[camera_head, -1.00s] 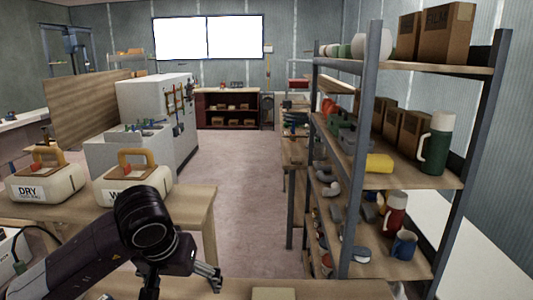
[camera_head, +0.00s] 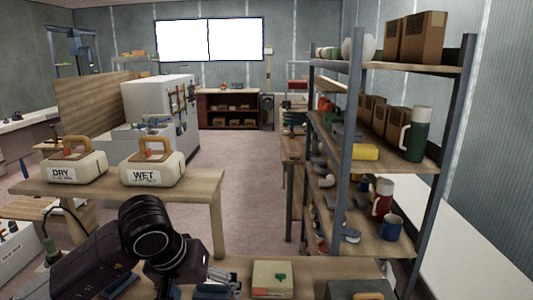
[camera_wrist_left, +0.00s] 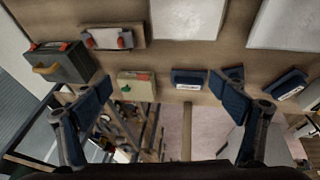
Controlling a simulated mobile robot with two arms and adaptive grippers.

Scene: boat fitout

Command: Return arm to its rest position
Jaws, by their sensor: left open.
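My left arm comes in from the lower left in the head view. My right gripper is not in view.
A wooden table (camera_head: 205,187) at left bears cases marked DRY (camera_head: 75,169) and WET (camera_head: 152,170). A tall metal shelf (camera_head: 347,150) with mugs and boxes stands at right. Clear floor (camera_head: 238,150) runs between them. A dark case with an orange handle (camera_wrist_left: 60,63) is on the front table.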

